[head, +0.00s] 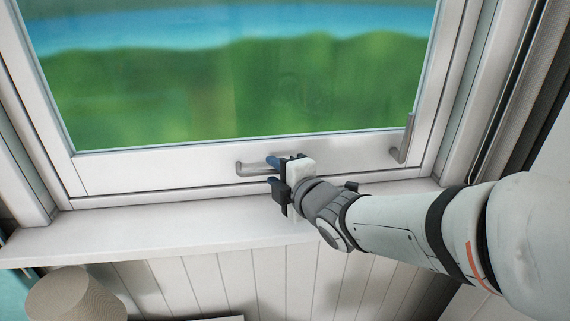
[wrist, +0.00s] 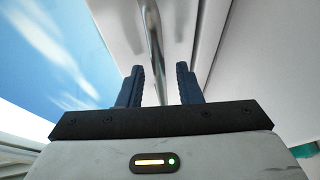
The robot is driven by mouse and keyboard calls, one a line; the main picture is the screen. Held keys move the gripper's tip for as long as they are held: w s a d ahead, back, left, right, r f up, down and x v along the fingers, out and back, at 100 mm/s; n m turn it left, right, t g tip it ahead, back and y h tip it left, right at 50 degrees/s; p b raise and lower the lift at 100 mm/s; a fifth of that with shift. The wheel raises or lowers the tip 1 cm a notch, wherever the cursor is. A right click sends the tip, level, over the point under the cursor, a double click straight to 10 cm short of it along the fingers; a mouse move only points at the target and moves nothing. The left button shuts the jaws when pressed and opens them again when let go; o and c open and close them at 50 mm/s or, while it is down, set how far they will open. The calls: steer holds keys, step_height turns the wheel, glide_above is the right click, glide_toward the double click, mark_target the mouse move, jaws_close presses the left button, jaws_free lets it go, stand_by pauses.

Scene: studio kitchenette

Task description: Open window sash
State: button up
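The window sash (head: 110,175) has a white frame around a large pane and appears to sit within its outer frame. A grey metal handle (head: 248,169) lies along its bottom rail. My gripper (head: 271,173) is at this handle's right part, with its blue fingers above and below the bar. In the wrist view the handle (wrist: 153,40) runs between the two open fingers of my gripper (wrist: 160,75), with a gap visible on both sides. The handle's right end is hidden behind my gripper in the head view.
A second metal handle (head: 405,142) stands upright at the sash's lower right corner. A white sill (head: 150,232) runs below the window, clear on the left. A beige ribbed round object (head: 75,296) is at the lower left, below the sill.

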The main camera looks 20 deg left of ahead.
steer(key=shift+w+a+f, duration=0.15)
steer(key=shift+w+a, duration=0.25)
steer(key=shift+c, duration=0.5)
jaws_close()
